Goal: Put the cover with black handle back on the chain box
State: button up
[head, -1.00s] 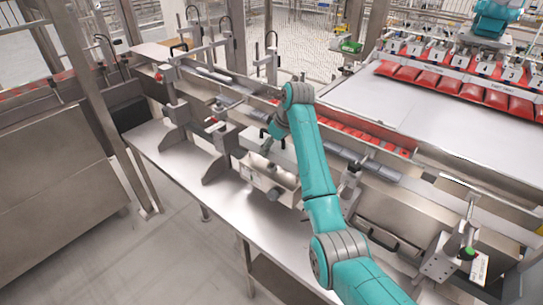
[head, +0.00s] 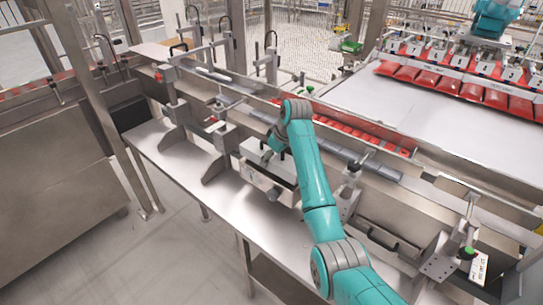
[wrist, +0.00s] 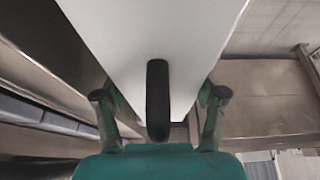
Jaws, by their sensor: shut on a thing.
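The cover is a pale flat plate (head: 284,171) with a black handle (wrist: 158,95); in the wrist view the plate (wrist: 150,35) fills the top middle. My gripper (head: 266,157) is shut on the cover at its handle, and its two fingers (wrist: 160,115) flank the handle in the wrist view. The chain box (head: 258,180) is a metal box with a round knob on its front, on the near side of the line. The cover lies over the box top, level or nearly so. I cannot tell whether it is touching the rim all round.
A steel shelf (head: 228,208) runs in front of the box. Upright metal brackets (head: 215,165) stand to its left. Behind is a conveyor with red packs (head: 350,131). To the right is another metal housing with a black handle (head: 382,239). Floor at lower left is clear.

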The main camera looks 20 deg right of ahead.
jog(key=shift+f, duration=0.15)
jog(key=o, duration=1.4)
jog(key=shift+o, duration=0.2)
jog(key=shift+r, duration=0.2)
jog(key=v, duration=1.2)
jog(key=shift+r, duration=0.4)
